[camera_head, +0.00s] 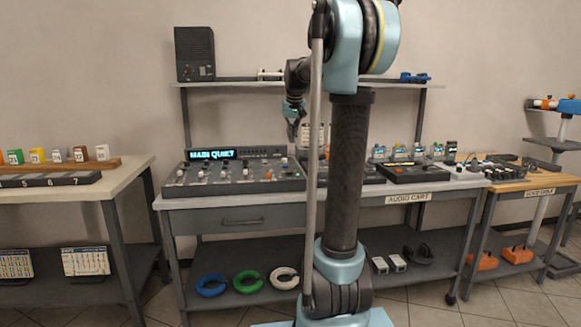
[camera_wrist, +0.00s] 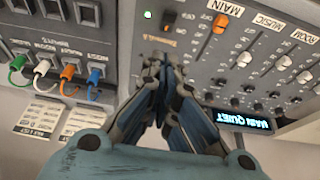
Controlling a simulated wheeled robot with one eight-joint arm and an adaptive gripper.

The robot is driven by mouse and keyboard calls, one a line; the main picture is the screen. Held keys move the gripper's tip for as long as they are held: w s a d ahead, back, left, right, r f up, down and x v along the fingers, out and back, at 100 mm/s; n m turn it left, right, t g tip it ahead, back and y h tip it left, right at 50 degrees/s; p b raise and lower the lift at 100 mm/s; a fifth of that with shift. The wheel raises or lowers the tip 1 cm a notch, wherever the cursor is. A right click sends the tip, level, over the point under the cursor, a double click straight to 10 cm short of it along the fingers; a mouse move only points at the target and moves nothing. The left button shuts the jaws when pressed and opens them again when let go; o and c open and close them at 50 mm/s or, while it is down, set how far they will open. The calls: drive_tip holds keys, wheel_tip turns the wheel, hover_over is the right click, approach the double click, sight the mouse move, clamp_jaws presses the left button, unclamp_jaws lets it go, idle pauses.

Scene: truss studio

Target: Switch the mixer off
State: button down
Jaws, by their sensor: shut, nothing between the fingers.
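The mixer (camera_head: 235,186) sits on the left of the audio cart, with faders and knobs on its sloped face. Its lit display (camera_head: 210,154) reads MAIN QUIET; the display (camera_wrist: 243,119) appears upside down in the wrist view. In the wrist view a black rocker switch (camera_wrist: 169,20) with small lettering below stands beside a lit green light (camera_wrist: 147,14). My gripper (camera_head: 292,138) is above the mixer's right rear part. In the wrist view my gripper (camera_wrist: 158,62) is shut and empty, its tips just below the switch in the picture. I cannot tell whether they touch the panel.
The orange MAIN fader (camera_wrist: 220,23) is close to the right of the switch. Coloured cables, including a blue plug (camera_wrist: 95,78), leave the jack panel at left. A shelf (camera_head: 240,83) with a dark speaker (camera_head: 194,54) is behind. Other devices (camera_head: 415,172) fill the cart's right side.

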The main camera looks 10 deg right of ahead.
drive_tip(key=shift+w, duration=0.15)
drive_tip(key=x, duration=1)
drive_tip(key=shift+a, duration=0.1)
drive_tip(key=f, duration=0.1)
drive_tip(key=s+f, duration=0.1)
drive_tip(key=shift+s+f, duration=0.2)
drive_tip(key=shift+f, duration=0.2)
drive_tip(key=shift+s+f, duration=0.2)
drive_tip(key=shift+f, duration=0.2)
